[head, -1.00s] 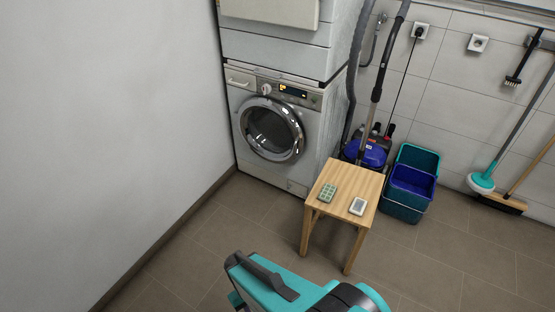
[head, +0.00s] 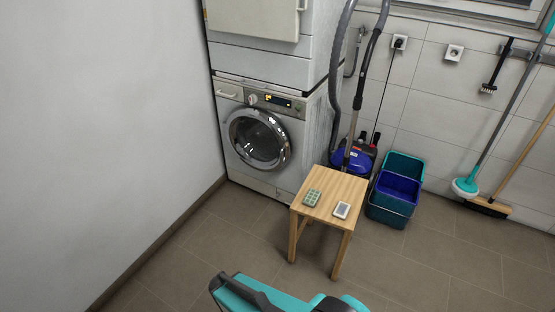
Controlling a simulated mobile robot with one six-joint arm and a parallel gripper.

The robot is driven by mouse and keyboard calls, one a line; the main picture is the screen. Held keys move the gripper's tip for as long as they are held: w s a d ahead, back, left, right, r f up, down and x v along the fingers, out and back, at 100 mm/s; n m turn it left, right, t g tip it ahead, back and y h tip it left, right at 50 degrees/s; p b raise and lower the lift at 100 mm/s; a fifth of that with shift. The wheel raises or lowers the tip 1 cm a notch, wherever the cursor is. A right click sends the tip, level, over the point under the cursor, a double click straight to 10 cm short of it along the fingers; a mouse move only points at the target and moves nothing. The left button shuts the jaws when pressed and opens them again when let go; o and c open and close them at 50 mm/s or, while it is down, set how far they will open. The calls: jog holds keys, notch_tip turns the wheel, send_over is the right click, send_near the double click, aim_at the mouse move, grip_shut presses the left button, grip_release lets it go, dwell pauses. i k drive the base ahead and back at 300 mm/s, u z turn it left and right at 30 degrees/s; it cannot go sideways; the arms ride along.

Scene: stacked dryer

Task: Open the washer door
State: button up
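The washer (head: 283,168) is the lower white machine of a stack against the back wall, left of the middle in the head view. Its round door (head: 257,139), with a chrome ring and dark glass, looks shut. The control panel with a knob and a small lit display (head: 279,101) is above the door. My teal and dark arm shows at the bottom edge, well apart from the washer. My gripper's fingertips are not in view.
A wooden stool (head: 330,186) with two small devices on it stands in front and right of the washer. A blue vacuum cleaner (head: 350,163) and teal and blue buckets (head: 397,187) are behind it. A plain wall (head: 110,120) bounds the left.

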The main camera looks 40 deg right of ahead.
aim_at(230, 127)
jog(key=u, duration=0.1)
jog(key=i, duration=1.15)
jog(key=u, duration=0.4)
